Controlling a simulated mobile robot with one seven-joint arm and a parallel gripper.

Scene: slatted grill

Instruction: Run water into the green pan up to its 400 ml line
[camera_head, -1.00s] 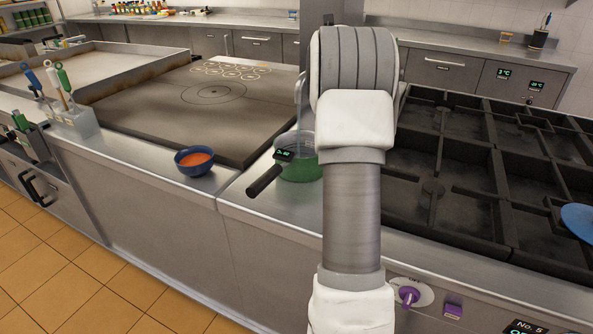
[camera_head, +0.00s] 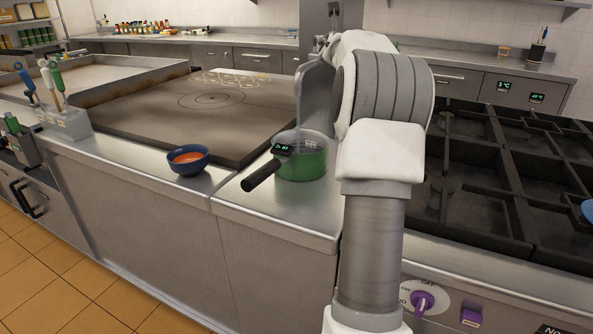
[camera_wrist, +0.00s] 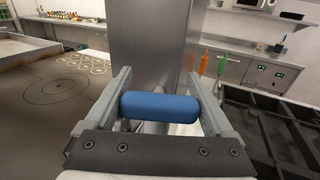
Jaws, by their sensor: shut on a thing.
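The green pan (camera_head: 303,167) stands on the steel counter between the flat hotplate and the grate. Its black handle (camera_head: 262,176) points to the lower left, and a small dark display with green figures, too small to read surely, is on its side. A grey curved spout (camera_head: 312,92) comes down over the pan. I cannot tell the water level. In the wrist view my gripper (camera_wrist: 159,76) is shut on a blue handle (camera_wrist: 160,107) lying crosswise between its fingers. A steel column (camera_wrist: 150,50) stands just behind it. In the head view my arm hides most of the gripper.
A blue bowl of orange-red food (camera_head: 188,160) stands left of the pan. The flat hotplate (camera_head: 200,115) lies behind, and the black burner grate (camera_head: 500,170) is to the right. A purple knob (camera_head: 423,302) is on the front panel. Bare counter (camera_head: 290,215) lies before the pan.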

